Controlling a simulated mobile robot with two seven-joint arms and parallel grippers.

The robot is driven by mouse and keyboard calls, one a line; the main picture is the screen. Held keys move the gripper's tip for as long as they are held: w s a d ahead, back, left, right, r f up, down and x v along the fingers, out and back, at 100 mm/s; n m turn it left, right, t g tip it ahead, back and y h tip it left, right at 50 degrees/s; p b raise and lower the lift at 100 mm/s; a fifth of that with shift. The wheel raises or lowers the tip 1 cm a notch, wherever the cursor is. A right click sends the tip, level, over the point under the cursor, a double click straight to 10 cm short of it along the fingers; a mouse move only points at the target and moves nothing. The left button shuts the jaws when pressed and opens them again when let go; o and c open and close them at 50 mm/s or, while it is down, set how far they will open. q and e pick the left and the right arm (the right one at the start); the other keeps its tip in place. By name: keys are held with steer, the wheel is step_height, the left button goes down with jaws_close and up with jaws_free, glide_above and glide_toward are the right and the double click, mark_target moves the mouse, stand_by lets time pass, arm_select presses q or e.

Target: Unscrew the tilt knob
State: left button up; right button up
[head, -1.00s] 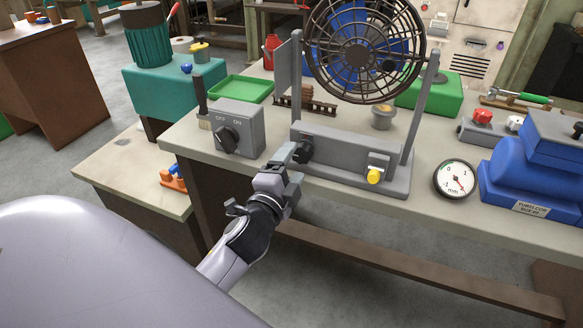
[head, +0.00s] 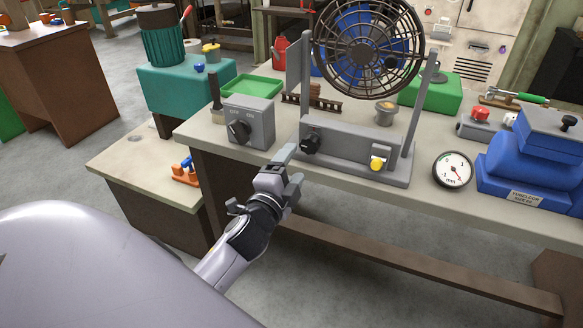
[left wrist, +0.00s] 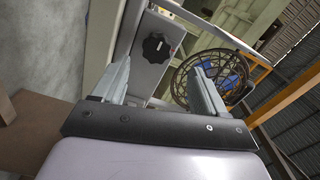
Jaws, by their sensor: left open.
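A fan (head: 368,48) stands on a grey base (head: 346,146) on the workbench, its round cage held between two uprights. A black lobed knob (head: 310,142) is on the base's front at the left, and a yellow knob (head: 377,164) is at its right. No label shows which one is the tilt knob. My left gripper (head: 290,166) is open and empty, just in front of the bench edge, below and left of the black knob and apart from it. In the left wrist view the black knob (left wrist: 156,48) shows beyond and between the open fingers (left wrist: 160,68). My right gripper is not in view.
A grey switch box (head: 248,122) with a black dial stands left of the fan. A dial gauge (head: 452,170) and a blue machine (head: 524,166) stand to the right. A green tray (head: 250,87) lies behind the box.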

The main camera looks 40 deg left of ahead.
mark_target(309, 149)
arm_select(q)
steer(key=shift+w+a+f+n+b, duration=0.15)
steer(key=shift+w+n+b, duration=0.25)
steer(key=shift+w+n, duration=1.8)
steer(key=shift+w+a+f+n+b, duration=0.1)
steer(key=shift+w+a+n+b, duration=0.35)
steer(key=shift+n, duration=3.35)
steer(key=shift+w+f+n+b, duration=0.1)
steer(key=shift+w+n+b, duration=0.2)
steer(key=shift+w+n, duration=1.95)
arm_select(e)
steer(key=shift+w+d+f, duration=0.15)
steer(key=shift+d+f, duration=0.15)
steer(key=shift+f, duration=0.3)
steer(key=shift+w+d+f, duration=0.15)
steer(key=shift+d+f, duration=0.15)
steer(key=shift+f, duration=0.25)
arm_select(q)
steer(key=shift+s+n, duration=0.75)
steer(key=shift+s, duration=0.05)
steer(key=c, duration=1.1)
steer(key=shift+o, duration=0.2)
